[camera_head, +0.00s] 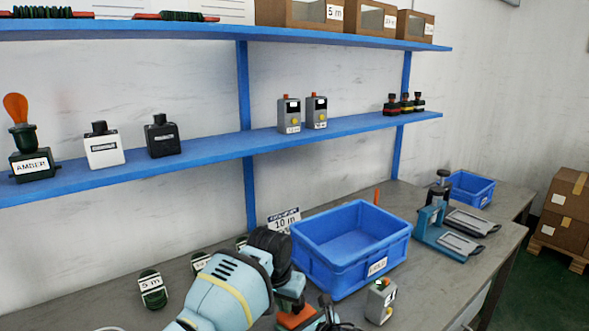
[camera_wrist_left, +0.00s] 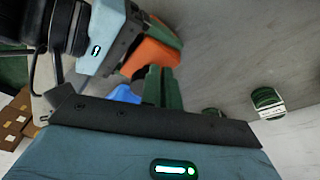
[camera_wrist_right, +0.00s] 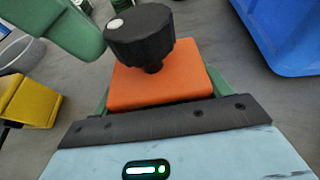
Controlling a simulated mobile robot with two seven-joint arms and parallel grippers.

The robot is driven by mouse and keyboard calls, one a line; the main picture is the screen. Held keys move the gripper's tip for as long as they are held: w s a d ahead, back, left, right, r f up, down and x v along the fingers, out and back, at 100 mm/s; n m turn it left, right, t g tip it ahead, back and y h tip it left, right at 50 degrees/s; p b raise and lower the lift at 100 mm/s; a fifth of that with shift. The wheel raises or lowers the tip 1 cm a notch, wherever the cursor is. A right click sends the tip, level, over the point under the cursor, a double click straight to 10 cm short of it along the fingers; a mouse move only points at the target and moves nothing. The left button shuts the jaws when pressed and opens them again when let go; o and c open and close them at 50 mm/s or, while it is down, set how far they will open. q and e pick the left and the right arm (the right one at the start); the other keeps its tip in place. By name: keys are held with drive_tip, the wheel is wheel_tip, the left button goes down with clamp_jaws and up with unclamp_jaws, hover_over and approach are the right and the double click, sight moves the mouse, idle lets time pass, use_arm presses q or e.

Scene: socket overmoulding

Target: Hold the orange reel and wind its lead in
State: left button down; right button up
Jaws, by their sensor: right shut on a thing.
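The orange reel (camera_wrist_right: 158,88) sits between the green fingers of my right gripper (camera_wrist_right: 157,92), which is shut on it. A black knob (camera_wrist_right: 140,35) with a pale dot stands on the reel's top. The reel also shows in the left wrist view (camera_wrist_left: 155,55) and at the bottom of the head view (camera_head: 297,317). My left gripper (camera_wrist_left: 161,72) has its green fingers close together, with nothing seen between them. A green finger of it shows beside the knob in the right wrist view, apart from it. I cannot make out the reel's lead.
A blue crate (camera_head: 345,225) stands right behind the reel. A grey tester with a yellow button (camera_head: 380,300) stands to its right. A green 5 m coil (camera_head: 152,289) lies to the left. A blue press-like tool (camera_head: 435,225) is farther right. A yellow object (camera_wrist_right: 28,100) is near my right gripper.

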use_arm(q)
drive_tip(key=shift+a+r, duration=0.25)
drive_tip(key=v, duration=0.5)
drive_tip(key=shift+w+d+r, duration=0.25)
drive_tip(key=shift+w+r, duration=0.05)
drive_tip(key=shift+w, duration=0.05)
idle(0.4)
drive_tip(key=shift+s+d+r+n+t+y, duration=0.7)
drive_tip(key=shift+d+n+t, duration=0.8)
drive_tip(key=shift+d+n, duration=1.25)
wheel_tip(320, 180, down, 7)
drive_tip(key=shift+s+a+n, duration=0.2)
drive_tip(key=shift+n, duration=0.15)
drive_tip(key=shift+f, duration=0.15)
